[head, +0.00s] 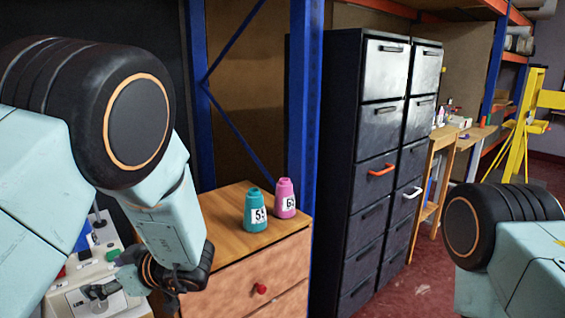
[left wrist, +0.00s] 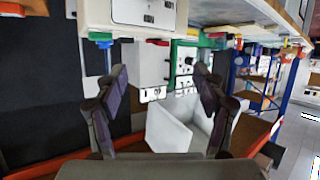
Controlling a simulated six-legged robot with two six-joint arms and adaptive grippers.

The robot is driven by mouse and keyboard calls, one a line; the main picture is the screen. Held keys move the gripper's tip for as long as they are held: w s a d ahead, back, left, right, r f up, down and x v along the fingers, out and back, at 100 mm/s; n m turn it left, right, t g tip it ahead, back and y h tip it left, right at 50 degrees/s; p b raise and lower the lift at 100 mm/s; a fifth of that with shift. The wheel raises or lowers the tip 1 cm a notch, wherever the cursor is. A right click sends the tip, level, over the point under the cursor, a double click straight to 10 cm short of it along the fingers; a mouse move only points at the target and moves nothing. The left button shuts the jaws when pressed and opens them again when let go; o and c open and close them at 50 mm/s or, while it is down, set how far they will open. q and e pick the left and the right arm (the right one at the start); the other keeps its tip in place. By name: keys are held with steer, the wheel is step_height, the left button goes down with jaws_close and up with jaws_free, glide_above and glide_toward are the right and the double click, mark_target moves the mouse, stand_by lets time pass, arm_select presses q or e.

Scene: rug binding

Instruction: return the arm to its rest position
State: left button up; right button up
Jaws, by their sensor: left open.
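My left arm (head: 165,225) comes in from the left and hangs bent down beside a wooden drawer cabinet (head: 285,227). My left gripper (head: 103,275) is low at the left, in front of a pale machine with buttons. In the left wrist view its two dark fingers (left wrist: 158,82) stand wide apart with nothing between them. My right arm (head: 505,240) shows at the right edge; its gripper is out of view.
A teal cone (head: 256,212) and a pink cone (head: 285,199) stand on the cabinet top, right of my left arm. A tall black drawer cabinet (head: 345,200) stands behind. A blue rack post (head: 303,100) rises between. Red floor (head: 410,285) is open at front right.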

arm_select(q)
steer(key=s+d+f+m+t+h, duration=0.2)
steer(key=s+d+f+m+h, duration=0.15)
steer(key=f+m, duration=0.35)
steer(key=s+d+f+m+t+h, duration=0.1)
steer(key=s+d+f+m+h, duration=0.3)
steer(key=f, duration=0.6)
steer(key=s+d+f+m+g+h, duration=0.1)
steer(key=s+f+g+h, duration=0.1)
steer(key=s, duration=0.6)
steer(key=s+d+f+m+g+h, duration=0.1)
steer(key=s+f, duration=0.3)
steer(key=s, duration=0.5)
steer(key=s+d+f+m+g+h, duration=0.1)
steer(key=s+d+f+g+h, duration=0.1)
steer(key=s, duration=0.7)
steer(key=shift+f+m+g+h, duration=0.35)
steer(key=shift+f+m+g, duration=0.1)
steer(key=shift+g, duration=0.25)
